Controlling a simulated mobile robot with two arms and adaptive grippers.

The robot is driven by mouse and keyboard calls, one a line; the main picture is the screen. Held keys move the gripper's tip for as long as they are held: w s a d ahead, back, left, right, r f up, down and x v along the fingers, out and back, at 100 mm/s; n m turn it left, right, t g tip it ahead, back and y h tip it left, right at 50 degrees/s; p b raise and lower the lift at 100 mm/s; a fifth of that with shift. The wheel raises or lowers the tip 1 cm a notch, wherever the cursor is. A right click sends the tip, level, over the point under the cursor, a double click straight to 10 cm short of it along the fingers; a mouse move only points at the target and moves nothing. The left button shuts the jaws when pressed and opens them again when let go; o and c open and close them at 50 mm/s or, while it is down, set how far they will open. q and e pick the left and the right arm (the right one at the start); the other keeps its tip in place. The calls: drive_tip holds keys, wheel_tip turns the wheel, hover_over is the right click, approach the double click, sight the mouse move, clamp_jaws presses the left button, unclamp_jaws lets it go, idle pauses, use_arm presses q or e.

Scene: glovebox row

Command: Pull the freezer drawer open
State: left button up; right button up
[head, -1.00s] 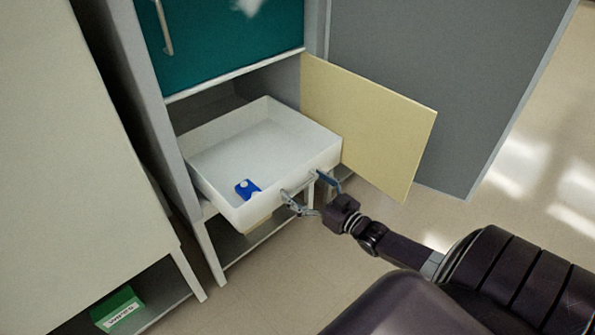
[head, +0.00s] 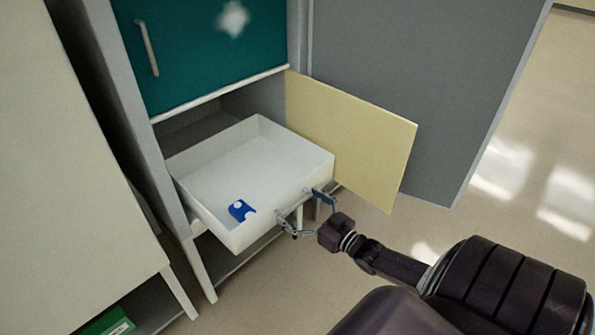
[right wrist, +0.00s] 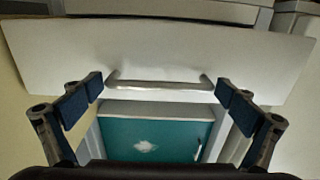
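The white freezer drawer (head: 258,229) stands well out of its bay in the head view. A small blue-and-white item (head: 240,210) lies inside it. My right gripper (head: 305,212) is at the drawer's front face. In the right wrist view, the drawer front (right wrist: 200,50) carries a silver bar handle (right wrist: 160,85). The handle is mostly hidden by the fingers in the head view. My left gripper is in no view.
A pale yellow door panel (head: 350,135) stands swung open right of the drawer. A teal door (head: 215,45) with a handle is shut above. A pale cabinet (head: 75,170) stands at left, with a green box (head: 108,322) low down. Floor is clear at right.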

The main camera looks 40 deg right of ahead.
drive_tip(key=s, duration=1.2)
drive_tip(key=shift+d, duration=0.45)
